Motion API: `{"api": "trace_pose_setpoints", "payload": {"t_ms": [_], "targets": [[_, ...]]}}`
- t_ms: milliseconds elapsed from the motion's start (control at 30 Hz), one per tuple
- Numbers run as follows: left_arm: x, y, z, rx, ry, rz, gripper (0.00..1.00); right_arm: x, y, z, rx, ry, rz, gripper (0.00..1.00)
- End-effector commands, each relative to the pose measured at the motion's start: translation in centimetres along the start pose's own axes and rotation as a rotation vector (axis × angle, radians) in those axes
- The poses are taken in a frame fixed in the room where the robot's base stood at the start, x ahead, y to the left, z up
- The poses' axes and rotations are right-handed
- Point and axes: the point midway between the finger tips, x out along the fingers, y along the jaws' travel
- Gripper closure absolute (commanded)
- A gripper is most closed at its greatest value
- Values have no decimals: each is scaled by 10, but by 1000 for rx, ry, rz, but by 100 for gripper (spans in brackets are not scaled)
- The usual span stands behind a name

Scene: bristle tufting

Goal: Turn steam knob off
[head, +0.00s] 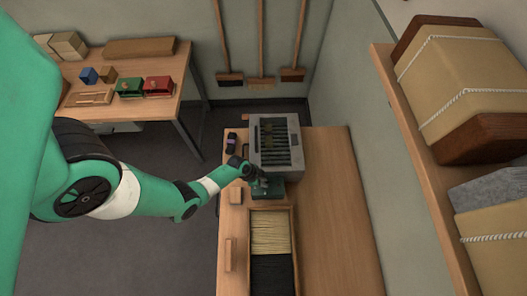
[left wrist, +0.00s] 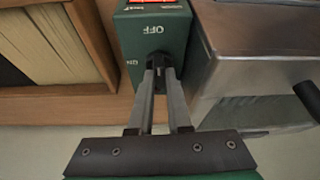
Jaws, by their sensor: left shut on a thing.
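The steam knob (left wrist: 158,59) is a small dark knob on the face of a green control box (left wrist: 130,30). The box carries a white OFF label above the knob and another small label at its left, with an orange-red patch at the top edge. My left gripper (left wrist: 158,72) is shut on the knob, a finger on each side; the fingers hide much of it, and its pointing direction is unclear. In the head view my left gripper (head: 254,173) reaches the green box (head: 268,189) in front of the grey metal steamer (head: 275,145). My right gripper is not in view.
The wooden bench (head: 333,215) also holds a tray (head: 292,249) of pale and black bristles, right below the green box. Small wooden blocks lie along its left edge. A loaded shelf (head: 430,150) stands at right, another table (head: 140,105) at back left.

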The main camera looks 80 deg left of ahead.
Motion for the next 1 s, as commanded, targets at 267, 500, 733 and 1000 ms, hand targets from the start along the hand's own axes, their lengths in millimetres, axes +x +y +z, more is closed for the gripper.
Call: {"api": "trace_pose_setpoints", "payload": {"t_ms": [267,500,733,1000], "targets": [[1,0,1,76,-3,31,100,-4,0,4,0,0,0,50],[1,0,1,90,-4,35,100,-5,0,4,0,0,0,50],[1,0,2,89,-4,35,100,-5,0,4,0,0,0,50],[0,0,1,88,-3,35,54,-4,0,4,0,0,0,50]]}}
